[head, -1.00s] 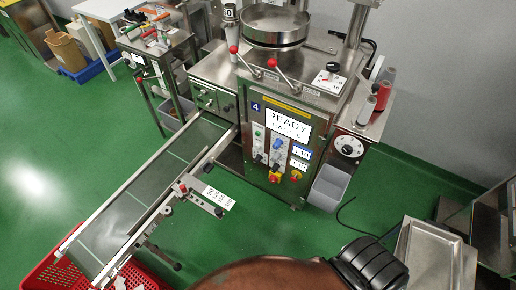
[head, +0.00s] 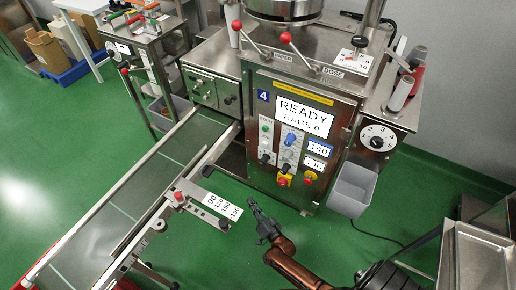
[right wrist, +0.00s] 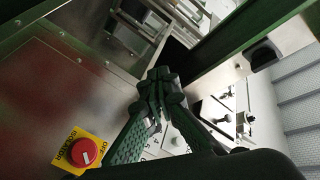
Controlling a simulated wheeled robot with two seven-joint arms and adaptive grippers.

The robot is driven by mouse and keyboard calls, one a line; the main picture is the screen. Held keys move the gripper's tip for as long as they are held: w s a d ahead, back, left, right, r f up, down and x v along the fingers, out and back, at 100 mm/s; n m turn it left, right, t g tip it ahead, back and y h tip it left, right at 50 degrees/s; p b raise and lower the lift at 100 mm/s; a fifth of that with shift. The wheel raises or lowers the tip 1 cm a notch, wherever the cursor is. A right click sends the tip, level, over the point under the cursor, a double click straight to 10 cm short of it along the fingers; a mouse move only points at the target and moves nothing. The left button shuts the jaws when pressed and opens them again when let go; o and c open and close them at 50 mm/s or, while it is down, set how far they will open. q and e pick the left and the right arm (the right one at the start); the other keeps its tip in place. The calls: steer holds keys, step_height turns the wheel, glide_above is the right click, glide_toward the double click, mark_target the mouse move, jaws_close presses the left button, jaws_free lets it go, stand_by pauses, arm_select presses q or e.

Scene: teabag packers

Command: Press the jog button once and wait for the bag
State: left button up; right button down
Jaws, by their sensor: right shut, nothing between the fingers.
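The packing machine (head: 335,180) carries a control panel with a white display (head: 304,117) reading READY and BAGS 0. I cannot tell which control is the jog button. My right gripper (head: 254,207) is in front of and below the panel, apart from it. Its fingers are together and empty; they also show in the right wrist view (right wrist: 160,95). My left gripper is out of view. No bag shows on the conveyor belt (head: 130,195).
The conveyor's side rail and a scale plate (head: 223,206) lie left of my right gripper. A red isolator knob (right wrist: 83,152) shows in the right wrist view. Metal trays (head: 480,255) stand at the lower right.

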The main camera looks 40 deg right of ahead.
mark_target(265, 144)
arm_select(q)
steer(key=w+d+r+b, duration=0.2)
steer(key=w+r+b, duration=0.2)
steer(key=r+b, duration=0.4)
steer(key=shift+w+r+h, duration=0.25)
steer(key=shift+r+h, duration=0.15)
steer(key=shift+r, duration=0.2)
arm_select(e)
steer(key=w+d+r+m+t+h, duration=0.1)
steer(key=w+d+r+m+h, duration=0.1)
steer(key=r+m+h, duration=0.3)
steer(key=w+d+r+m+t+h, duration=0.1)
steer(key=w+d+r+m+h, duration=0.2)
steer(key=r+m, duration=0.6)
step_height(265, 144, up, 4)
steer(key=w+h, duration=0.2)
steer(key=h, duration=0.1)
steer(key=shift+f+m+t+h, duration=0.15)
steer(key=shift+m+t+h, duration=0.15)
steer(key=shift+m, duration=0.1)
